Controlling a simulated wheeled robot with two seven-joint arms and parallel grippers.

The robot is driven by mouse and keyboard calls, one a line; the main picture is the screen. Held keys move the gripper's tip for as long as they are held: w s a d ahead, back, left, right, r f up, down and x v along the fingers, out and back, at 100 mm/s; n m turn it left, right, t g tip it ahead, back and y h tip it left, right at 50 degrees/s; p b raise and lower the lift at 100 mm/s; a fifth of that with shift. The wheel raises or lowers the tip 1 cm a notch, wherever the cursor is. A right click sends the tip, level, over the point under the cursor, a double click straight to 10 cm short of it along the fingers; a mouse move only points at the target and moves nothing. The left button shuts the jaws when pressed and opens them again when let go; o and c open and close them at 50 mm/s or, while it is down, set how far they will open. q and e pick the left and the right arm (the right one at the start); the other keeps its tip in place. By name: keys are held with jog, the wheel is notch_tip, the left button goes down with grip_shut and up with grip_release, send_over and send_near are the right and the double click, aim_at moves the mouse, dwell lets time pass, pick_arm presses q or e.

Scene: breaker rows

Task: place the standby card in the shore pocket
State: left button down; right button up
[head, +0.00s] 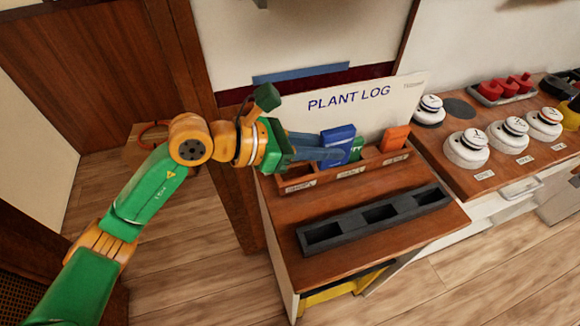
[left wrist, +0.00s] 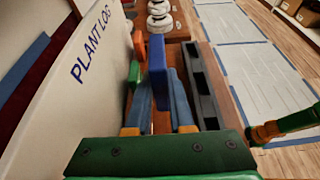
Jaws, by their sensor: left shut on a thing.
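My left gripper (head: 330,154) is shut on a blue card (head: 340,137), held upright at the wooden pocket rack (head: 322,186). The card and fingers also show in the left wrist view, with the blue card (left wrist: 157,75) between the two fingers. The writing on the card is too small to read. A green card (head: 357,148) stands just behind it, partly hidden. An orange card (head: 395,138) stands in the right pocket. The rack's front labels are too small to read surely. Whether the blue card's lower edge is inside a pocket is hidden by the fingers. My right gripper is not seen.
A dark tray (head: 347,224) with three empty compartments lies in front of the rack on the wooden bench. A white PLANT LOG board (head: 340,112) stands behind. White round switches (head: 466,150) sit on the counter at right. The bench's front is clear.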

pick_arm(q)
jog(key=w+a+f, duration=0.1)
jog(key=a+f, duration=0.1)
jog(key=w+a+f, duration=0.1)
jog(key=a+f, duration=0.1)
jog(key=w+a+f, duration=0.2)
jog(key=f, duration=0.1)
notch_tip(320, 180, down, 3)
jog(key=shift+r+p, duration=0.15)
jog(key=shift+p, duration=0.4)
jog(key=shift+f, duration=0.35)
jog(key=c, duration=1.1)
grip_release()
